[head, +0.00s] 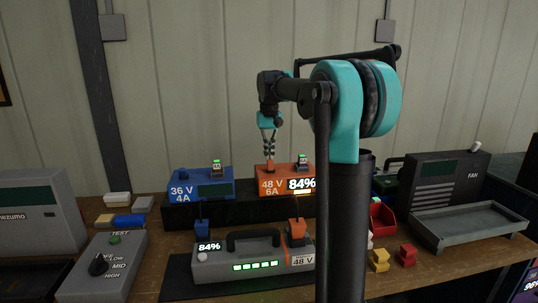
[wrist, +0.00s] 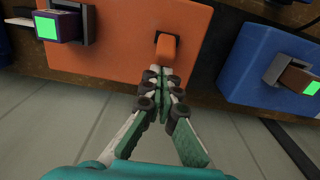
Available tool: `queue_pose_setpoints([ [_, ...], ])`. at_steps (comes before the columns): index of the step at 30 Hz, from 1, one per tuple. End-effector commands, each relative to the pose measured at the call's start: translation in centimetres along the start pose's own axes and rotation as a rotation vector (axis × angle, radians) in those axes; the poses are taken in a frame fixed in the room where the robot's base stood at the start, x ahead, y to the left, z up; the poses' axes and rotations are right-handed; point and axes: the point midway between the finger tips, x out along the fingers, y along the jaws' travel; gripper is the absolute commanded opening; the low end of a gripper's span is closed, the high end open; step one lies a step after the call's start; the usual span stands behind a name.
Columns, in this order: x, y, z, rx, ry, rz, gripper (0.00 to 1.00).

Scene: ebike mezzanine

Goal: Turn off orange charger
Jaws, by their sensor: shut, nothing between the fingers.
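The orange charger (head: 271,186), marked 48 V 6A with an 84% display, stands on a dark raised shelf behind the battery. A green-lit switch (head: 303,163) sits on its top right; in the wrist view this switch (wrist: 60,26) is at the upper left. An orange stub (wrist: 166,48) stands on the charger's top, apart from the switch. My gripper (head: 269,157) is shut and empty, pointing down over the charger's left part. In the wrist view its fingertips (wrist: 163,73) are right beside the stub; I cannot tell whether they touch it.
A blue charger (head: 205,190), marked 36 V 4A, stands to the left with its own green-lit switch (head: 217,168). A grey battery (head: 245,265) with an orange plug (head: 297,233) lies in front. A red bin (head: 382,218) and a fan unit (head: 446,185) stand at right.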

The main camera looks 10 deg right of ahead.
Motion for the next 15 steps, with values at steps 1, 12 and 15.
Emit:
queue_pose_setpoints([
  [1, -0.02, -0.01, 0.07, 0.000, 0.006, 0.000, 0.00],
  [12, -0.24, -0.01, 0.46, 0.000, 0.069, 0.000, 0.00],
  [15, -0.33, -0.01, 0.67, 0.000, 0.097, 0.000, 0.00],
])
